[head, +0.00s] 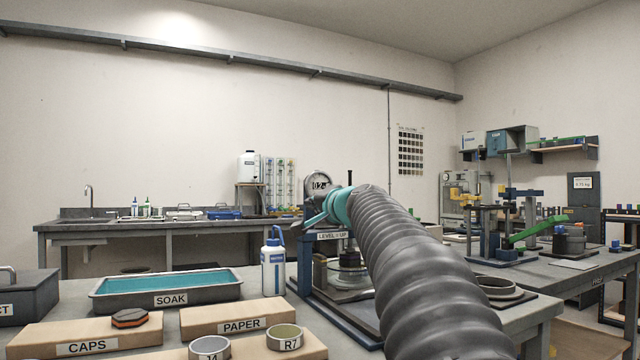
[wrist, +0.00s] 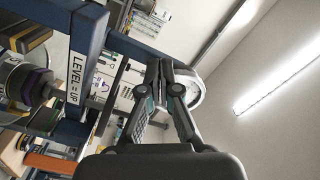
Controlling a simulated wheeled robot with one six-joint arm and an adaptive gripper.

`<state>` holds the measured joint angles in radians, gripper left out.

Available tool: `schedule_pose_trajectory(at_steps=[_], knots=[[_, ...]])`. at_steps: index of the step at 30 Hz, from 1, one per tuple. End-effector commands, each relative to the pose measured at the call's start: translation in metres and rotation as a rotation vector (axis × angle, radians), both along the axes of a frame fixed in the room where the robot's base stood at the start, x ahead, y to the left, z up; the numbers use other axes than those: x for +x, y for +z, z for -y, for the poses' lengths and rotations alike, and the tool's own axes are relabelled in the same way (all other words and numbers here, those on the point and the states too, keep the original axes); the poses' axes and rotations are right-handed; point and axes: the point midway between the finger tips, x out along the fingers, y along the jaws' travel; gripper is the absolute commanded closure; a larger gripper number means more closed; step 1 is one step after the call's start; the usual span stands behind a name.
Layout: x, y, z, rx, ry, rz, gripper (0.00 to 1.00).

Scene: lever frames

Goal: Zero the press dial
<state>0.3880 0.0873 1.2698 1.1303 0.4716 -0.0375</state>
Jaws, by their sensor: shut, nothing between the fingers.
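The press dial (head: 319,185) is a round grey gauge with a pale face and dark figures, on top of a blue press frame (head: 308,250) in the head view. A label reading "LEVEL = UP" (head: 331,236) is on the frame's crossbar. In the wrist view, the dial (wrist: 196,91) shows as a pale round rim, mostly hidden behind my fingers. My gripper (wrist: 160,66) is shut and empty, its fingertips in front of the dial and close to it. I cannot tell whether they touch. In the head view my arm hides part of the press.
A SOAK tray (head: 168,286), a white bottle (head: 273,262) and boxes labelled CAPS (head: 85,335) and PAPER (head: 240,318) stand left of the press. A metal ring (head: 490,288) lies to the right. A right-hand bench holds several fixtures, with a green lever (head: 540,230).

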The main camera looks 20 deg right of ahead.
Motion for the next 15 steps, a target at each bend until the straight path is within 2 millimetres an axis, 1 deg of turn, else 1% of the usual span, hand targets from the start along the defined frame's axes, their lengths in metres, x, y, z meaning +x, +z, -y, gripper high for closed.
schedule_pose_trajectory(at_steps=[1,6,15], knots=[[0.0038,0.0005,0.0,0.0,0.0,0.0,1.0],[0.0091,0.0003,0.0004,0.001,-0.001,0.0,1.0],[0.0092,0.0003,0.0011,0.001,-0.002,0.0,1.0]])
